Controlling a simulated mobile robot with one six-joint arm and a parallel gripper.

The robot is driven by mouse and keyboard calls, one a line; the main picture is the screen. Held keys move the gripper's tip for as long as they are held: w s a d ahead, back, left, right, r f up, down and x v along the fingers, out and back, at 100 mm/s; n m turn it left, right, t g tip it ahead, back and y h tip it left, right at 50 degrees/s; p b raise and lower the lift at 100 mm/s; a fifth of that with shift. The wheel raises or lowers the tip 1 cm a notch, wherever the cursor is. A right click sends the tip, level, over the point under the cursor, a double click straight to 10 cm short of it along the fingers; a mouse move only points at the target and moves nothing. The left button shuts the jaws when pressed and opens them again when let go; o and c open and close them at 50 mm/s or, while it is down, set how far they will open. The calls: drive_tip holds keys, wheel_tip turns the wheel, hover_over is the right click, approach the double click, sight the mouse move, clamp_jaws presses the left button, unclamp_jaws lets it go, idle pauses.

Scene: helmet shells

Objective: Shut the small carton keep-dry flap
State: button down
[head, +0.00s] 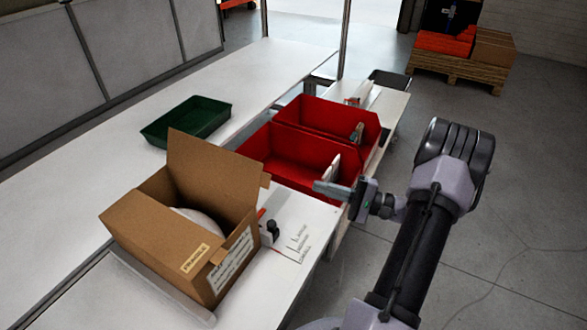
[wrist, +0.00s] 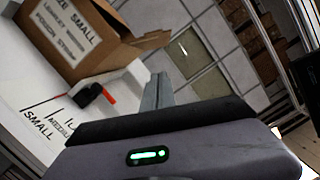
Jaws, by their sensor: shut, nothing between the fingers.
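The small cardboard carton (head: 160,245) sits on the white bench with its top open. A pale rounded shell (head: 198,217) shows partly inside; the rest is hidden by the walls. In the wrist view the carton (wrist: 75,40) is at upper left, its printed side reading SMALL. My gripper (head: 318,187) is shut and empty, to the right of the carton and apart from it. Its fingers (wrist: 157,92) also show in the wrist view.
Two red bins (head: 290,172) stand behind the carton, near my gripper. A green tray (head: 187,121) lies farther back left. A black and red tool (head: 268,232) lies beside the carton, by printed size marks. A pallet (head: 457,73) with boxes stands on the floor at back right.

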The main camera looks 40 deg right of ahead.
drive_tip(key=w+a+r+b, duration=0.2)
drive_tip(key=w+a, duration=0.4)
drive_tip(key=a, duration=0.3)
drive_tip(key=shift+w+r, duration=0.3)
drive_tip(key=shift+r, duration=0.05)
drive_tip(key=shift+a+n, duration=0.1)
drive_tip(key=shift+n, duration=0.2)
